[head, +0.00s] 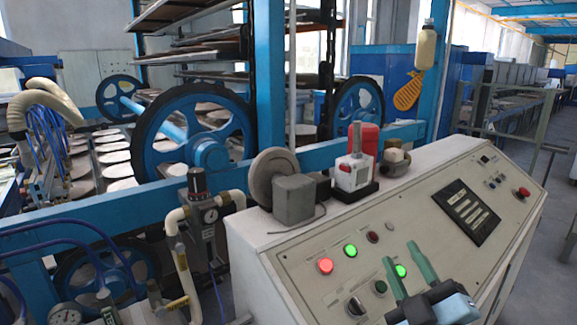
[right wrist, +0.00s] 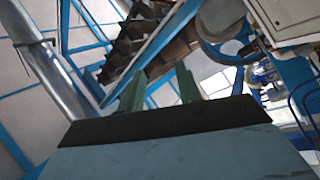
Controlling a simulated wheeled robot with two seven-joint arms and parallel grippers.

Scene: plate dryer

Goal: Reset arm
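My right gripper (head: 399,252) is at the lower right of the head view, over the front of the sloped control panel (head: 320,290). Its two green fingers stand apart, with nothing between them. The fingers also show in the right wrist view (right wrist: 160,72), apart and empty, with the ceiling and blue framework behind them. I cannot tell whether the fingers touch the panel. My left gripper is in neither view.
The panel has a lit red button (head: 326,266), a lit green button (head: 350,251) and another green light (head: 400,271) beside my fingers. A red-and-white device (head: 353,172) and a grey motor-like block (head: 294,199) sit on its top. Blue-wheeled machinery (head: 207,140) stands behind.

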